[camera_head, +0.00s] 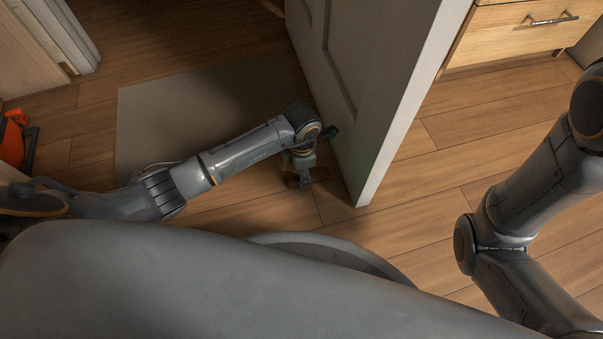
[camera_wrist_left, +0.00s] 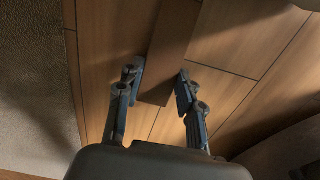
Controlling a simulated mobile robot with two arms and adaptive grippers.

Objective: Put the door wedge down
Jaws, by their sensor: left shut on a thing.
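My left gripper (camera_head: 303,181) is low over the wooden floor, beside the near edge of the open door (camera_head: 385,100). In the left wrist view its two fingers (camera_wrist_left: 160,88) stand on either side of the door wedge (camera_wrist_left: 168,50), a long brown wooden piece, and grip it. The wedge points away from my palm. In the head view the wedge is mostly hidden by the gripper and hard to pick out. I cannot tell whether it touches the floor. My right arm shows at the right, but its gripper is out of view.
A grey mat (camera_head: 190,105) lies on the floor behind my left forearm; it also fills the left of the wrist view (camera_wrist_left: 35,90). A wooden drawer unit (camera_head: 515,30) stands at the back right. An orange object (camera_head: 12,140) is at the far left. Floor right of the door is clear.

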